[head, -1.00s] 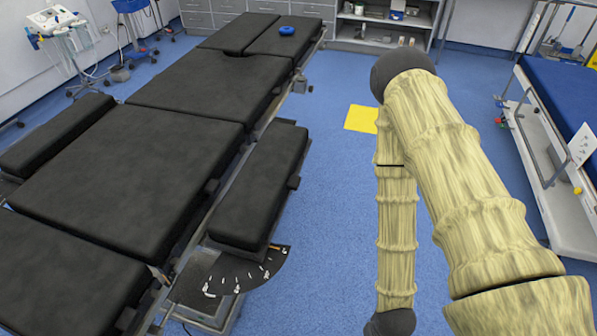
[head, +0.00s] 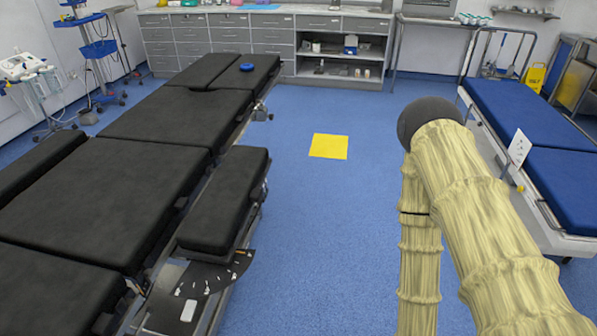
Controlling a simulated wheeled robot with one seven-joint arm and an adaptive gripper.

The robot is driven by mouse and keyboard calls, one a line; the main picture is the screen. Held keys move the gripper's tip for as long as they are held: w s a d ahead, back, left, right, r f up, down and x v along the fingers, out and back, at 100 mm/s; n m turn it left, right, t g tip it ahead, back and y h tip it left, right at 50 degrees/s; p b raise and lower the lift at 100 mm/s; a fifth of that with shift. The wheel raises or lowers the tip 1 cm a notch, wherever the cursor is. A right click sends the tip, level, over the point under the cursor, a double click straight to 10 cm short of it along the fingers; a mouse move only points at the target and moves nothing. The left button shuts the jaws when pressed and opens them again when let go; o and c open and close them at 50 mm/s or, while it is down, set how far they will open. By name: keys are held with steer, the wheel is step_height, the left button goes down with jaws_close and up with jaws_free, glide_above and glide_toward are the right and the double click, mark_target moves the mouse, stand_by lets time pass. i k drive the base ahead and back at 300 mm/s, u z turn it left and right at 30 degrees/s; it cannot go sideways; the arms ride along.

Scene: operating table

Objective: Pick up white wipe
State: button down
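I cannot make out a white wipe with certainty. A small white oblong (head: 188,310) shows low in the view, by the operating table's lower side, and I cannot tell what it is. Small white items lie on the dark fan-shaped plate (head: 215,275) beside the black operating table (head: 120,195). A white card (head: 519,147) with dark marks stands at the side of the blue bed. My arm runs down the right side of the view. My gripper is out of the picture.
A yellow square (head: 328,146) lies on the open blue floor (head: 320,235). A blue ring (head: 247,67) rests on the operating table's far end. Grey drawers (head: 220,35) and open shelves (head: 341,60) line the back wall. A blue bed (head: 535,115) stands at right.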

mark_target(188, 315)
steer(key=z, duration=0.35)
steer(key=i, duration=1.75)
steer(key=z, duration=0.1)
steer(key=k, duration=1.55)
steer(key=u, duration=1.6)
